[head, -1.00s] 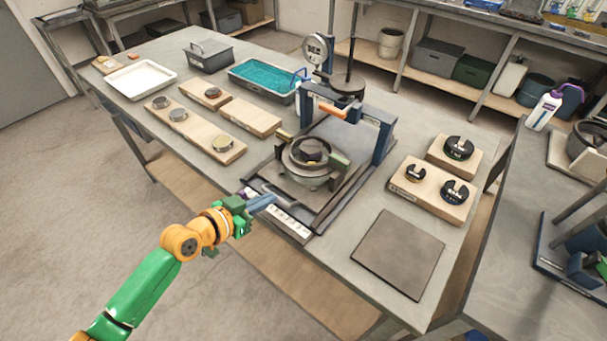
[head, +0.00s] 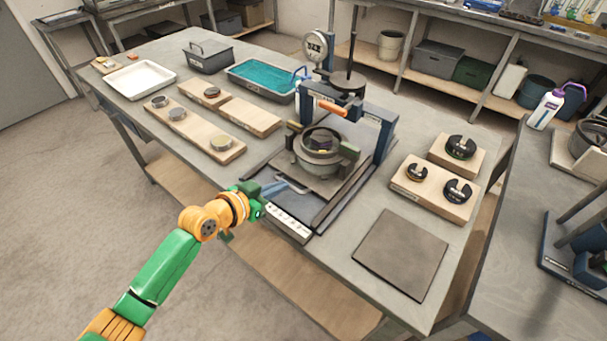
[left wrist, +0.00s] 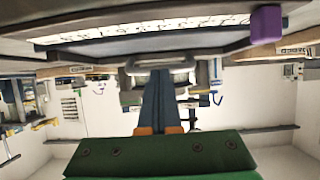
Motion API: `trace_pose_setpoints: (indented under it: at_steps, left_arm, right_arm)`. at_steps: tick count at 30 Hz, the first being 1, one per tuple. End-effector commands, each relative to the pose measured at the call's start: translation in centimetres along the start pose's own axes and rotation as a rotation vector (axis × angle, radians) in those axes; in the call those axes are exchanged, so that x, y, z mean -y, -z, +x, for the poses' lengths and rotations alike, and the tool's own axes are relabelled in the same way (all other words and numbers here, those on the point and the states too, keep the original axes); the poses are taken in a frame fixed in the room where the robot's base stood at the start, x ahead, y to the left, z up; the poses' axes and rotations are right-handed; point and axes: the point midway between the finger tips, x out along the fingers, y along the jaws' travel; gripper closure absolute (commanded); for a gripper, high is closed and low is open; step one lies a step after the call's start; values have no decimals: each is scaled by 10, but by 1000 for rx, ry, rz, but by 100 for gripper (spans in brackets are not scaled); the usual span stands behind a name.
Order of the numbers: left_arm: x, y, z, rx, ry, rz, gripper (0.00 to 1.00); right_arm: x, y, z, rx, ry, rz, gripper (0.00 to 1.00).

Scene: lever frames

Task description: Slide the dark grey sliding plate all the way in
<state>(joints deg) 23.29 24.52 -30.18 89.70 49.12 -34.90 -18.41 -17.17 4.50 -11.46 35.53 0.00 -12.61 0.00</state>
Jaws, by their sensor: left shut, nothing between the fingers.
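The dark grey sliding plate (head: 323,186) lies between the rails of the blue-posted frame (head: 381,140). It carries a round grey bowl (head: 319,152) with clamp blocks beside it, partly under the frame's crossbar. A grey bar handle (head: 294,186) is at the plate's front; the left wrist view also shows the handle (left wrist: 160,65). My left gripper (head: 280,187) is shut and empty, its blue-grey fingers pointing at the handle. The fingertips (left wrist: 161,75) are at the handle; I cannot tell whether they touch it. My right gripper is not in view.
A white scale strip (head: 288,222) runs along the frame's front. Wooden boards (head: 200,130) stand left of it, weights on wooden blocks (head: 432,190) right, and a flat grey plate (head: 401,253) front right. The floor at left is clear.

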Motion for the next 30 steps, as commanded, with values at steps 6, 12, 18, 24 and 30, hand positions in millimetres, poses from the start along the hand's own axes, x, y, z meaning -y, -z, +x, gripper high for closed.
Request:
trace_pose_setpoints:
  at_steps: [6,12,18,24,30]
  left_arm:
    - [0,4,9,0,-1,0,100]
    - [0,7,18,0,0,-1,100]
    - [0,11,26,-1,0,0,100]
    - [0,14,34,0,-1,1,100]
    - [0,18,43,-1,0,0,100]
  right_arm:
    - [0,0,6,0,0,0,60]
    - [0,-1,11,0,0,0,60]
    - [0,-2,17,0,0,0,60]
    - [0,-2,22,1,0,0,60]
    - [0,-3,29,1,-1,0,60]
